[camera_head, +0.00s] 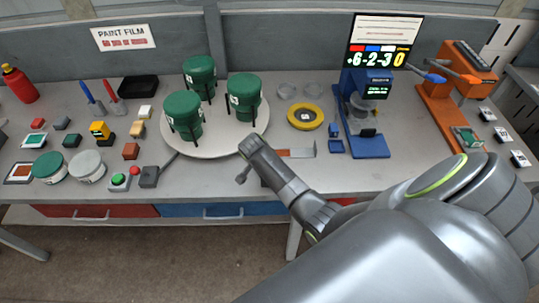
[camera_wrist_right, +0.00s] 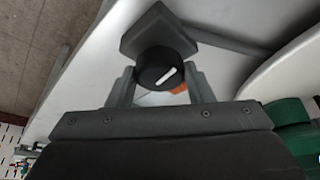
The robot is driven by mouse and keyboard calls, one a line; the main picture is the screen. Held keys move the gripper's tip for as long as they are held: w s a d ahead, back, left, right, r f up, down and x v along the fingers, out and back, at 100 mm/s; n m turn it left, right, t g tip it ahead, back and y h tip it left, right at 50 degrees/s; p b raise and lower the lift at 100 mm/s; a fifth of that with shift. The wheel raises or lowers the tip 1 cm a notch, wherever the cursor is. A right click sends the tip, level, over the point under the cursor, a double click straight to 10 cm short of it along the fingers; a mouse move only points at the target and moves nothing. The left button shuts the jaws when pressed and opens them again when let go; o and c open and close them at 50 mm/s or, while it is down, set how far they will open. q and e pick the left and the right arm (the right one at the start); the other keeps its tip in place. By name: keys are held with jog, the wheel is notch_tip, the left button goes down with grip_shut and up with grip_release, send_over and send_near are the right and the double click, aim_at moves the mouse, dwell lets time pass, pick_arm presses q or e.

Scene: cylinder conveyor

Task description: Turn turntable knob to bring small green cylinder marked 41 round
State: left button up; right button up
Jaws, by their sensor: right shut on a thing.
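Three dark green cylinders, at the back (camera_head: 199,76), left (camera_head: 184,116) and right (camera_head: 244,97), stand in black holders on the round white turntable (camera_head: 216,150). Their white labels are too small to read. In the right wrist view, a black knob (camera_wrist_right: 160,70) with a white pointer line sits on a grey housing (camera_wrist_right: 152,32). The fingers of my right gripper (camera_wrist_right: 160,88) stand on either side of the knob, shut on it. My right arm reaches in from the right in the head view. My left gripper is not in view.
A grey block (camera_head: 149,177) and a green-and-red button box (camera_head: 120,181) stand near the front edge. Small blocks and tins crowd the left.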

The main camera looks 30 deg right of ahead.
jog(key=shift+w+m, duration=0.1)
jog(key=shift+m, duration=0.6)
dwell(3.1)
dwell(0.5)
jog(key=o, duration=1)
jog(key=shift+g, duration=0.3)
jog(key=shift+a+r, duration=0.25)
jog(key=shift+r, duration=0.35)
jog(key=shift+v, duration=8.05)
jog(key=shift+f, duration=0.1)
jog(key=shift+c, duration=0.2)
